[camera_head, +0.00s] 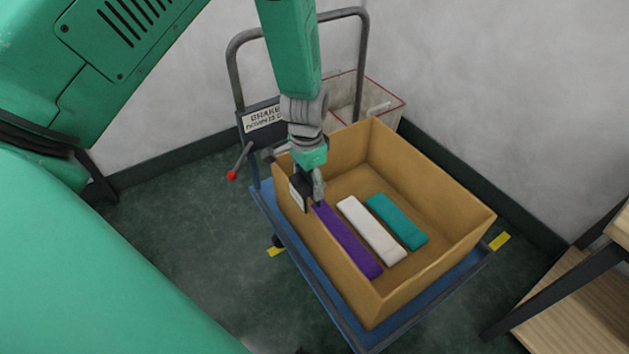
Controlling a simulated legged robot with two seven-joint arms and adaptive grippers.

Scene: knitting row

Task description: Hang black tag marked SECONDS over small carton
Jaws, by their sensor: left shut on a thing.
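An open cardboard carton (430,283) stands on the blue cart. My left gripper (312,198) comes down from above at the carton's left wall. It is shut on a small black tag (301,193) with a pale face; the lettering on it is too small to read. The tag is at the left wall near its back end, and I cannot tell whether it touches the rim. The gripper partly hides the tag and that wall. My right gripper is not in view.
In the carton lie purple (346,243), white (371,229) and teal (397,221) folded strips. The blue cart (320,288) has a grey handle (365,60) with a sign, and a red-knobbed lever (232,175). A pale box (385,98) stands behind. Wooden shelving (570,305) is at right.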

